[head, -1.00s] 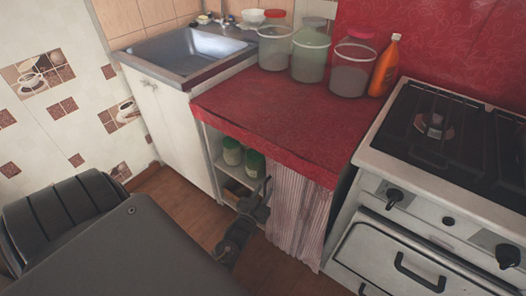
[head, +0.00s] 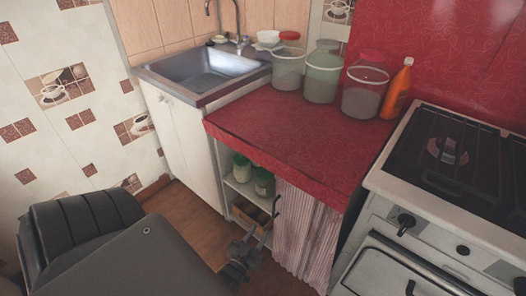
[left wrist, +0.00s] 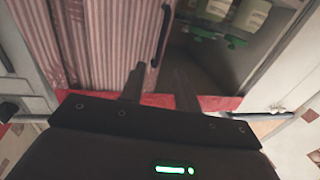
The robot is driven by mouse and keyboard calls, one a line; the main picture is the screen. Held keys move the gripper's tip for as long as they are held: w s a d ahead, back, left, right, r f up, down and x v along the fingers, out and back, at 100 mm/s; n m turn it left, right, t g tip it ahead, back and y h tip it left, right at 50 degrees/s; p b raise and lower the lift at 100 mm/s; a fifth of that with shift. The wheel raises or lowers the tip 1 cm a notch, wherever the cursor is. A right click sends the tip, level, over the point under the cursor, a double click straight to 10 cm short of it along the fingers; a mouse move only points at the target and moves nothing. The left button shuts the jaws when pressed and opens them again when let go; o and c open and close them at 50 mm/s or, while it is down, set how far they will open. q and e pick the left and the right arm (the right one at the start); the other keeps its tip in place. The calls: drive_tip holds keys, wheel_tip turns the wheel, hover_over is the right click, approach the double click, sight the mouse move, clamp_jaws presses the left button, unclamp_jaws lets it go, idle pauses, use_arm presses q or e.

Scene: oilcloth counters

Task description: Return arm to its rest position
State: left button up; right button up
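My left gripper (head: 240,256) is low in front of the cabinet, below the red counter. In the left wrist view its two dark fingers (left wrist: 158,86) stand apart with nothing between them. A black upright handle (head: 277,203) at the edge of the striped curtain front (head: 301,232) is just above the gripper. The handle also shows beyond the fingertips in the left wrist view (left wrist: 161,36), apart from them as far as I can tell. My right gripper is out of view.
The red counter (head: 285,135) carries several jars and an orange bottle (head: 396,92). A sink (head: 205,72) is at the left, a stove (head: 440,150) at the right. Green-lidded jars (head: 264,183) stand on the open shelf. Bare floor (head: 185,215) lies left of the gripper.

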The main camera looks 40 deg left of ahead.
use_arm(q)
drive_tip(key=shift+s+d, duration=0.1)
drive_tip(key=shift+s, duration=0.1)
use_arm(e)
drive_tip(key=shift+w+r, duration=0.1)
